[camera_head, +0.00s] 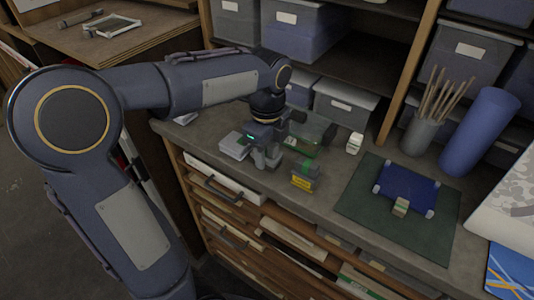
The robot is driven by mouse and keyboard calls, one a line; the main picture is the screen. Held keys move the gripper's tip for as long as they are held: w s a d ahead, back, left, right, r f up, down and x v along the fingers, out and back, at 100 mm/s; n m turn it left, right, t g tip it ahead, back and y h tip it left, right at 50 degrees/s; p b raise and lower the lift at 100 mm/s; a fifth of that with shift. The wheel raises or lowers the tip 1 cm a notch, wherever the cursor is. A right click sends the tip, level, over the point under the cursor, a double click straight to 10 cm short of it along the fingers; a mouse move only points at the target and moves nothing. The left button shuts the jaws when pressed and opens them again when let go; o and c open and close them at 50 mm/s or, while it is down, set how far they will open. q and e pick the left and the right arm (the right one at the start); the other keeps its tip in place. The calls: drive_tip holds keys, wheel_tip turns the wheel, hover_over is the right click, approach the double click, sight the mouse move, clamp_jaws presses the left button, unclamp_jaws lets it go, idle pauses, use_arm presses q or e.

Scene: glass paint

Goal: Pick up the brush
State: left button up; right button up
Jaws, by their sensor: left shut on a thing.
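My left gripper (266,160) is low over the counter at the picture's centre, pointing down. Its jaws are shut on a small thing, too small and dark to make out. Several thin wooden brush-like sticks (444,98) stand upright in a grey cup (419,135) at the right, well apart from the gripper. I cannot tell any single brush near the jaws. My right gripper is not in view.
A greenish clear container (313,132) and a small yellow-labelled bottle (305,176) stand just right of the gripper. Shelf bins stand behind.

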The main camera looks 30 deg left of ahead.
use_arm(q)
wheel_tip(320, 180, up, 3)
drive_tip(key=shift+s+d+f, duration=0.1)
drive_tip(key=s+d+r, duration=0.7)
drive_tip(key=s+r, duration=0.2)
drive_tip(key=s, duration=0.2)
drive_tip(key=shift+s+r+b, duration=0.15)
drive_tip(key=shift+s+b, duration=0.25)
